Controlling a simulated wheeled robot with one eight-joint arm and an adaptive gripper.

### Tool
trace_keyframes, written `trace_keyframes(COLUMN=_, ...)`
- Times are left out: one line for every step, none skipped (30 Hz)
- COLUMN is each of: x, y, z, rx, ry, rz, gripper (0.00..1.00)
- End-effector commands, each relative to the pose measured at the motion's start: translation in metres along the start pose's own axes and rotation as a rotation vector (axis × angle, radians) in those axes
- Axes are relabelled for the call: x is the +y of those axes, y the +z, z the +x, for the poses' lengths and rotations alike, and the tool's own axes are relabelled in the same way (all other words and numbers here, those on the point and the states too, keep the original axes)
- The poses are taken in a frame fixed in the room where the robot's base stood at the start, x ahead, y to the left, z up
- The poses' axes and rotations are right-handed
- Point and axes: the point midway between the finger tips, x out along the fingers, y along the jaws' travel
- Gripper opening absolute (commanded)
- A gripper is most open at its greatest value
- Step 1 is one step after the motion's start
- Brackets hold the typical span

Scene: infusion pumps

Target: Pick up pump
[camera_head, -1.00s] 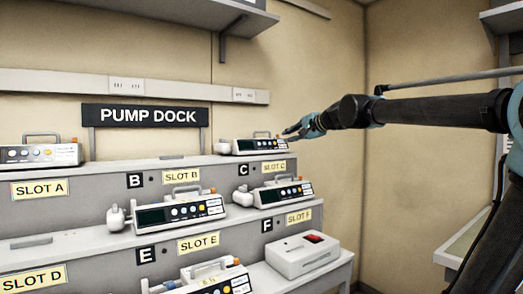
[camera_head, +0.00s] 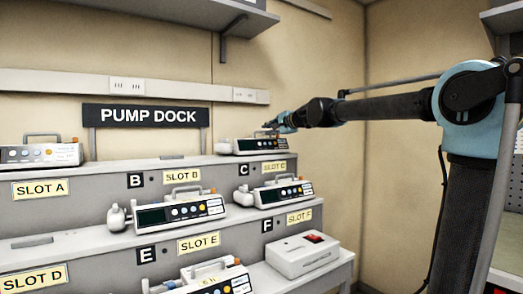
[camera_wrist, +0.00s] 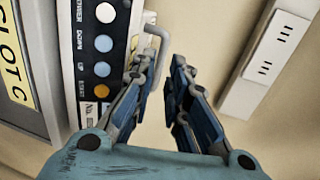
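The pump at slot C (camera_head: 256,146) is white with a dark front panel and stands upright on the top tier of the dock. My gripper (camera_head: 270,126) is just above its right part, near its top handle. In the wrist view, my gripper (camera_wrist: 163,78) has its two blue-grey fingers apart with a gap between them. The pump's button panel (camera_wrist: 103,50) is at the left, and its grey handle (camera_wrist: 162,40) loops out close to the left finger. The handle is partly hidden behind that finger. I cannot tell whether they touch.
A white box with a red switch (camera_head: 302,256) is on the bottom tier. The wall and a socket strip (camera_head: 180,91) are close behind the top tier.

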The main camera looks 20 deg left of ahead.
Motion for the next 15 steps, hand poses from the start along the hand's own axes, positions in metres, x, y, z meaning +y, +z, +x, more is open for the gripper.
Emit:
trace_keyframes(x=0.000, y=0.000, z=0.006, rx=-0.001, ry=0.000, rz=-0.001, gripper=0.15)
trace_keyframes(x=0.000, y=0.000, z=0.009, rx=0.000, ry=0.000, rz=-0.001, gripper=0.15)
trace_keyframes(x=0.000, y=0.000, z=0.012, rx=0.000, ry=0.000, rz=-0.001, gripper=0.15)
trace_keyframes(x=0.000, y=0.000, z=0.015, rx=0.000, ry=0.000, rz=-0.001, gripper=0.15)
trace_keyframes(x=0.000, y=0.000, z=0.016, rx=0.000, ry=0.000, rz=-0.001, gripper=0.15)
trace_keyframes(x=0.000, y=0.000, z=0.018, rx=0.000, ry=0.000, rz=-0.001, gripper=0.15)
trace_keyframes(x=0.000, y=0.000, z=0.018, rx=0.000, ry=0.000, rz=-0.001, gripper=0.15)
trace_keyframes(x=0.000, y=0.000, z=0.019, rx=0.000, ry=0.000, rz=-0.001, gripper=0.15)
trace_keyframes(x=0.000, y=0.000, z=0.020, rx=0.000, ry=0.000, rz=-0.001, gripper=0.15)
trace_keyframes(x=0.000, y=0.000, z=0.021, rx=0.000, ry=0.000, rz=-0.001, gripper=0.15)
trace_keyframes(x=0.000, y=0.000, z=0.022, rx=0.000, ry=0.000, rz=-0.001, gripper=0.15)
trace_keyframes(x=0.000, y=0.000, z=0.024, rx=0.000, ry=0.000, rz=-0.001, gripper=0.15)
trace_keyframes(x=0.000, y=-0.001, z=0.026, rx=0.000, ry=0.000, rz=-0.001, gripper=0.15)
trace_keyframes(x=0.000, y=-0.001, z=0.028, rx=0.000, ry=0.000, rz=-0.001, gripper=0.15)
trace_keyframes(x=0.000, y=-0.001, z=0.032, rx=0.000, ry=0.000, rz=-0.001, gripper=0.15)
